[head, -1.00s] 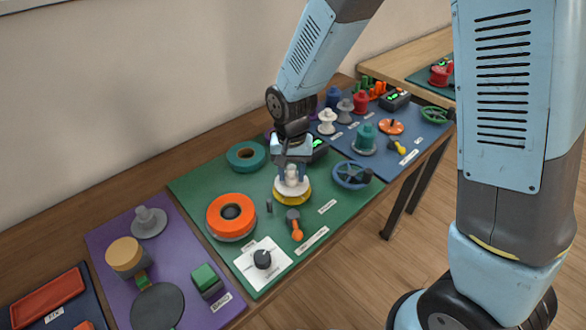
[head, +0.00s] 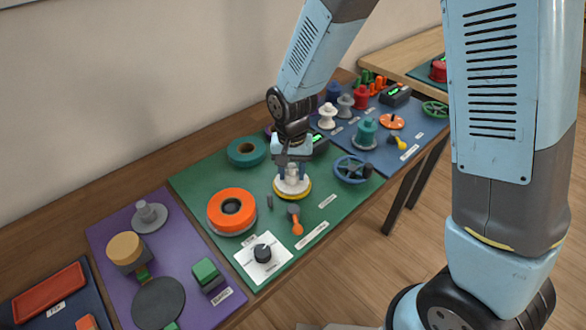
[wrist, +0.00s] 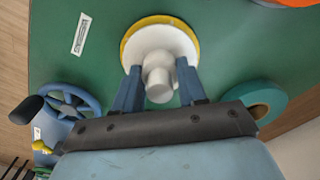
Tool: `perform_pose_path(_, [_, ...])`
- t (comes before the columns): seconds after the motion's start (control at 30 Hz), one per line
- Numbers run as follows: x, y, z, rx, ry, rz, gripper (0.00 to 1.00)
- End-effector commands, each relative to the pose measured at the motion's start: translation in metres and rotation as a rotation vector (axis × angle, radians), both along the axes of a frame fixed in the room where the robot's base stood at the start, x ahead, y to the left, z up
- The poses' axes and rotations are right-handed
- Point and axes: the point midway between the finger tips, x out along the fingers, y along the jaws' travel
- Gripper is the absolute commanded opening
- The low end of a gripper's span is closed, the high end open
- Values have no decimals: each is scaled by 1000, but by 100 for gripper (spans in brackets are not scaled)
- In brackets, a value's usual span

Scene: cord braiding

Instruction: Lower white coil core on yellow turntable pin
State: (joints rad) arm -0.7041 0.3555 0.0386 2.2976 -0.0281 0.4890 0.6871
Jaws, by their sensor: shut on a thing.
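The white coil core (head: 293,185) sits over the yellow turntable (head: 304,194) on the green mat. My gripper (head: 292,172) is above the turntable and shut on the core's upper neck. In the wrist view, my gripper's blue fingers (wrist: 160,86) stand on either side of the neck of the white core (wrist: 176,41). The core's round flange covers most of the yellow turntable (wrist: 128,42), leaving a yellow rim along its upper and left side. The pin is hidden under the core. I cannot tell whether the flange touches the turntable.
An orange ring (head: 232,195) lies left of the turntable and a blue handwheel (head: 350,168) lies right. A teal ring (head: 247,152) is behind. An orange-handled lever (head: 296,222) and a black knob on a white plate (head: 262,254) are in front.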

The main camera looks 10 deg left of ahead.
Motion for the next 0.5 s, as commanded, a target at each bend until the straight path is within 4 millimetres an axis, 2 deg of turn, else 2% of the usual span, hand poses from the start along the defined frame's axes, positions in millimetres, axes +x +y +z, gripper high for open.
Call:
perform_pose_path(0.1, [0,0,-3,-1,1,0,14])
perform_pose_path(0.13, [0,0,-3,0,0,0,42])
perform_pose_path(0.43, [0,0,-3,0,0,0,71])
perform_pose_path(0.5, [0,0,-3,0,0,0,71])
